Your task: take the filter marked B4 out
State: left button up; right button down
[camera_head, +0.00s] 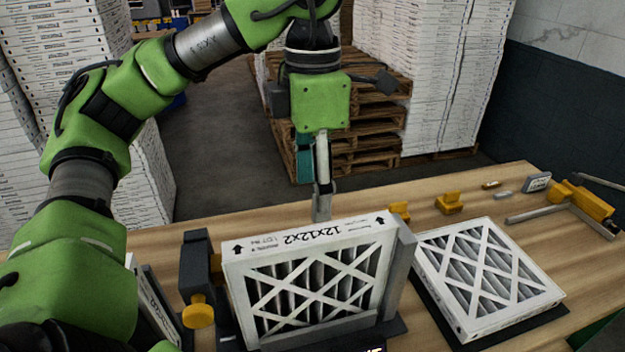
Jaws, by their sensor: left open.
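A white-framed pleated filter (310,275) stands upright in a dark holder (395,327) at the front of the table. Its top edge reads 12x12x2 with arrows; no B4 mark is legible. A second white filter (485,275) lies flat on a dark base to the right. Part of a third white filter (155,312) shows at the lower left, mostly hidden by my arm. My left gripper (322,205) points down at the upright filter's top edge, seemingly just behind it. It is open, seen edge-on, with nothing visible in it. My right gripper is out of view.
A dark clamp with a yellow knob (198,311) stands left of the upright filter. Yellow blocks (449,203) and a yellow-handled tool (580,200) lie toward the back right of the wooden table (490,200). Stacked white boxes (440,75) and pallets stand behind.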

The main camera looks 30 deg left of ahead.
aim_at(280, 283)
jog(key=k+l, duration=1.15)
jog(key=k, duration=0.15)
